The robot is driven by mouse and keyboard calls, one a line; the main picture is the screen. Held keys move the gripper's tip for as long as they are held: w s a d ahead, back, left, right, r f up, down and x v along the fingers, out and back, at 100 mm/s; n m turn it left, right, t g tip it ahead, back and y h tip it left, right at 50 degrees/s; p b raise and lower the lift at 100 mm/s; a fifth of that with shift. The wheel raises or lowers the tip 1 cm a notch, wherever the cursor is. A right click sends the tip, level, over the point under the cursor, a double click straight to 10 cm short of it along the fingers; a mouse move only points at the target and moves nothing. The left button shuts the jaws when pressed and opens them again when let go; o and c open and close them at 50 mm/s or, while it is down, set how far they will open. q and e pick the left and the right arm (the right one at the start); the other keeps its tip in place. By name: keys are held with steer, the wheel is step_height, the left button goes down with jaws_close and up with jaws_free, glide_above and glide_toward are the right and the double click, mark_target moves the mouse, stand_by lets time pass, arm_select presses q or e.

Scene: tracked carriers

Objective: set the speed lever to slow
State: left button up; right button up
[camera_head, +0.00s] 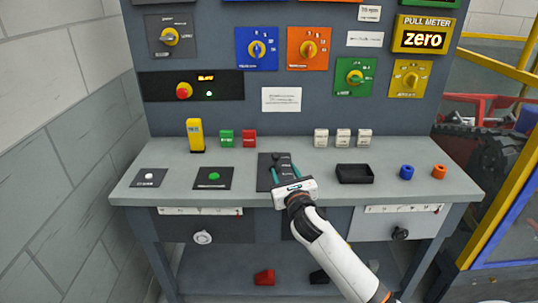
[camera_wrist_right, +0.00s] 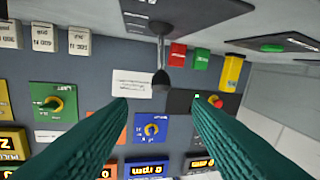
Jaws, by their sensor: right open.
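A short lever with a dark rounded knob (camera_head: 281,157) stands on a dark plate (camera_head: 264,173) at the middle of the bench. In the right wrist view, which is upside down, the lever's knob (camera_wrist_right: 161,79) and grey stem lie between the two teal fingers, ahead of their tips. My right gripper (camera_head: 286,166) is open over the plate, its fingers pointing at the lever from the front; the fingers (camera_wrist_right: 158,100) look apart from it. The lever's scale is too small to read. My left gripper is not in view.
Bench buttons (camera_head: 214,176) lie left, with a yellow block (camera_head: 195,135) and green and red blocks behind. A black tray (camera_head: 355,174) and blue and orange rings stand right. The back panel carries several knobs and a dark strip (camera_head: 225,86) with small orange text, unclear.

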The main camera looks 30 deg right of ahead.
mark_target(277, 158)
steer(key=x, duration=0.9)
steer(key=shift+w, duration=0.4)
jaws_close()
